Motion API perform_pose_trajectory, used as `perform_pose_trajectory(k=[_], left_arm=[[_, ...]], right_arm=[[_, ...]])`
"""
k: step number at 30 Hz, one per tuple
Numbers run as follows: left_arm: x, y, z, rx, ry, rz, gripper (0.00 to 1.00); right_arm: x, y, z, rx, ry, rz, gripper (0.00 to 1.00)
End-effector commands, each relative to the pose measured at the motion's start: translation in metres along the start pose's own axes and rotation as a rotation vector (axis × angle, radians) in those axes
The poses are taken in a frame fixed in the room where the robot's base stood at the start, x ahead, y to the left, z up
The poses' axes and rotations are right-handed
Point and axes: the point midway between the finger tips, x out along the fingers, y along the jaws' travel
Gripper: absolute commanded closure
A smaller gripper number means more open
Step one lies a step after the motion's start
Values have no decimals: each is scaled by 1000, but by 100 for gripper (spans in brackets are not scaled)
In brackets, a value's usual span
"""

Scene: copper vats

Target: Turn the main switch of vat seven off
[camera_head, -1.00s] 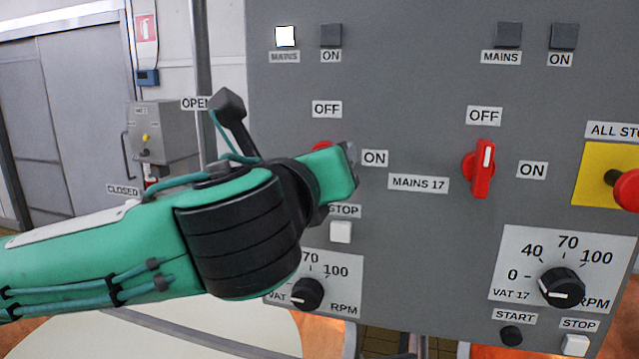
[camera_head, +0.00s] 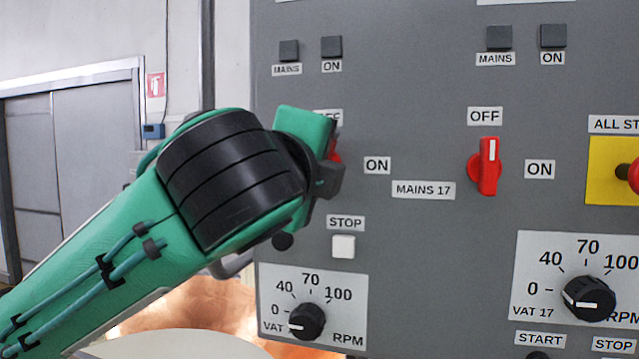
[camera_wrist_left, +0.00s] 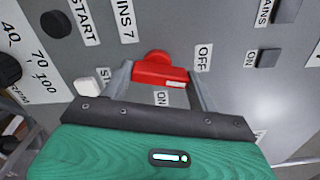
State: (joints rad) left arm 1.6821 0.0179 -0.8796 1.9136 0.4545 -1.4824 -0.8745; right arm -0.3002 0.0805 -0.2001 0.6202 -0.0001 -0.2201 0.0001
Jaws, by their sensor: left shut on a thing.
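The red main switch of vat seven (camera_wrist_left: 158,72) shows in the left wrist view, next to the MAINS 7 label (camera_wrist_left: 127,22). The white mark on its handle lies at the end towards the OFF label (camera_wrist_left: 203,58); the ON label (camera_wrist_left: 162,98) is to its side. My left gripper (camera_wrist_left: 160,78) has its fingers at the handle and is shut on it. In the head view the switch (camera_head: 335,152) is mostly hidden behind my left gripper (camera_head: 326,172). The MAINS lamp (camera_head: 289,51) above it is dark. My right gripper is not in view.
On the same grey panel are the MAINS 17 switch (camera_head: 488,167), handle upright towards OFF, the yellow ALL STOP plate (camera_head: 608,160), a white STOP button (camera_head: 343,246) and black RPM knobs (camera_head: 307,320). A grey door (camera_head: 95,150) stands at the left.

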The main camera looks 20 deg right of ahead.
Motion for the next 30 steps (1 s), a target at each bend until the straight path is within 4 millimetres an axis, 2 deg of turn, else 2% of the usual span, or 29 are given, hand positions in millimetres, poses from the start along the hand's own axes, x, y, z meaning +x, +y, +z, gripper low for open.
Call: perform_pose_trajectory(k=[3,12,30], left_arm=[[0,3,0,-88,0,0,63],[0,2,1,-240,-1,0,63],[0,1,1,-294,-1,1,63]], right_arm=[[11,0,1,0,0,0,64],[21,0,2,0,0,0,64],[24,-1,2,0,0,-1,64]])
